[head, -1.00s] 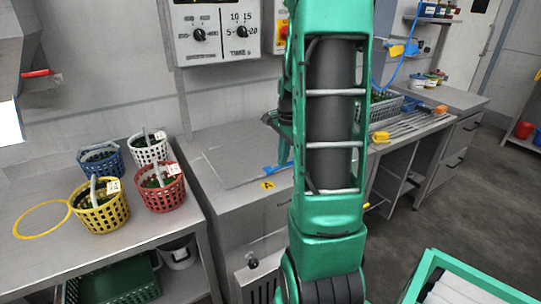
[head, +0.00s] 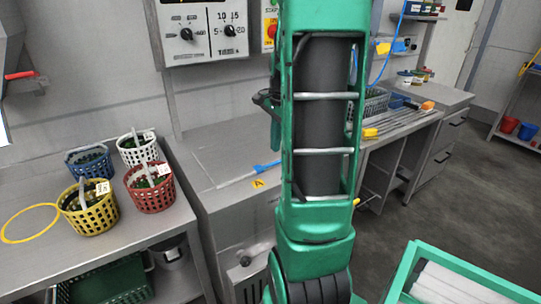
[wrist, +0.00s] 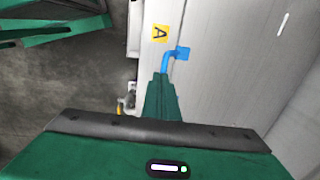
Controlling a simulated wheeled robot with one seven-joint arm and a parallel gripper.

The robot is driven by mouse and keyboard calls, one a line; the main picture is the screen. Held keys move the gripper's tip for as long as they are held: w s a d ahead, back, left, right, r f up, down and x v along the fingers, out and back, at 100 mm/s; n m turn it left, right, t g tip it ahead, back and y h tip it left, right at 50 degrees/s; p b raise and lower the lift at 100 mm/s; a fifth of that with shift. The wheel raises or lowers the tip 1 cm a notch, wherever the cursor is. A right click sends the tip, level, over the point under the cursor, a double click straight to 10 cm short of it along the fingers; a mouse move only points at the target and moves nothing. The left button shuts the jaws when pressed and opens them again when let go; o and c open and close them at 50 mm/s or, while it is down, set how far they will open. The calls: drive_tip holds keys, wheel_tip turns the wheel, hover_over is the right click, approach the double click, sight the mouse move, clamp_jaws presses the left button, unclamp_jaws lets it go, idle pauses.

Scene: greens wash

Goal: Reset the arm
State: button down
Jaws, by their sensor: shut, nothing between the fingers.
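My green arm stands upright across the middle of the head view, in front of the grey counter (head: 215,160). My gripper (wrist: 162,78) shows in the wrist view as a green tapered pair of fingers, shut and empty, beside the counter's edge. A blue handle (wrist: 178,53) appears just past the fingertips in the wrist view; I cannot tell whether they touch. In the head view the blue-handled tool (head: 262,170) lies on the counter near a yellow "A" label (head: 258,184). The label also shows in the wrist view (wrist: 160,33).
Blue (head: 90,162), white (head: 137,149), yellow (head: 90,210) and red (head: 150,190) baskets stand on the left table beside a yellow ring (head: 28,223). A control panel (head: 205,30) hangs behind. A green-rimmed crate (head: 408,262) is at the lower right. The floor at right is clear.

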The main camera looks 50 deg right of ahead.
wheel_tip(320, 180, up, 7)
drive_tip(key=s, duration=0.1)
drive_tip(key=shift+a+r, duration=0.2)
drive_tip(key=shift+s, duration=0.1)
drive_tip(key=s+a+f+n, duration=0.3)
drive_tip(key=s+a+n, duration=0.4)
drive_tip(key=a, duration=0.3)
drive_tip(key=s+a+f+n+g, duration=0.1)
drive_tip(key=s+a+f+n, duration=0.3)
drive_tip(key=s+a+n, duration=0.4)
drive_tip(key=a, duration=0.2)
drive_tip(key=shift+a+y, duration=0.3)
drive_tip(key=shift+a, duration=0.1)
